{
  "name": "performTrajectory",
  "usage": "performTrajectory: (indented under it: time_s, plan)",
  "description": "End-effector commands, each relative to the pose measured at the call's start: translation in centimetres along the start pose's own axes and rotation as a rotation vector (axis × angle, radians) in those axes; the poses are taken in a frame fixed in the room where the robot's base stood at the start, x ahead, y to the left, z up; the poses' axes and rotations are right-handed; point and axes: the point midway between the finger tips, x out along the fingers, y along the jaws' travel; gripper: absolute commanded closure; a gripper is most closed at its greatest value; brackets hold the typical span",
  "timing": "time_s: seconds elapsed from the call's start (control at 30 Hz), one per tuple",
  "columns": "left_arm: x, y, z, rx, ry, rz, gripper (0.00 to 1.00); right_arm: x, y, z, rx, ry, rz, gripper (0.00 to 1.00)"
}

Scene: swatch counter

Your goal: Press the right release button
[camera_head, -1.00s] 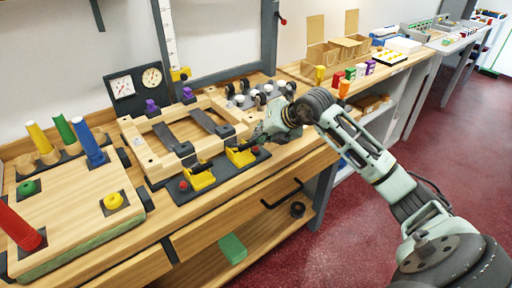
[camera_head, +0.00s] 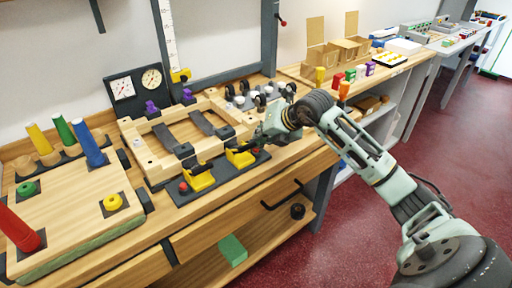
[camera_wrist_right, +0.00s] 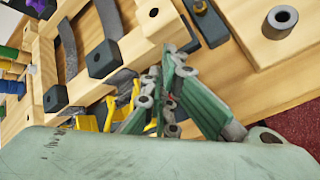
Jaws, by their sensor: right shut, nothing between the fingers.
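The dark base plate (camera_head: 220,178) at the counter's front edge carries two yellow brackets. A red button (camera_head: 183,187) sits beside the left bracket (camera_head: 201,179). The right red button (camera_head: 255,150) shows only in small part beside the right bracket (camera_head: 240,157), behind my right gripper's tip. My right gripper (camera_head: 252,145) is shut and empty, its fingers pointing down to the left just over the right bracket. I cannot tell whether it touches the button. The wrist view shows the green finger links (camera_wrist_right: 160,90) near yellow parts (camera_wrist_right: 110,114); no red button is clear there. My left gripper is not in view.
A wooden frame (camera_head: 140,150) with dark straps lies just behind the plate. Black and grey knobs (camera_head: 260,98) stand to its right. A wooden board (camera_head: 75,215) with colored pegs lies at left. A drawer with a black handle is below the edge.

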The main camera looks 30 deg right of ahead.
Motion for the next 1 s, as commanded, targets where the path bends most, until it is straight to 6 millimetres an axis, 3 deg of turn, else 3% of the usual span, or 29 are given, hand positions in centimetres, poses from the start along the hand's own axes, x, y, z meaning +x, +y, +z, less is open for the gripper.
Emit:
performTrajectory:
  time_s: [0.63,1.0]
  plan:
    - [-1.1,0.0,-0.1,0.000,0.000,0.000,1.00,-1.2,0.9,0.9,-0.001,-0.002,0.000,1.00]
    - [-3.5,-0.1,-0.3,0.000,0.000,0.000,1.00,-3.7,2.7,2.7,-0.001,-0.002,0.001,1.00]
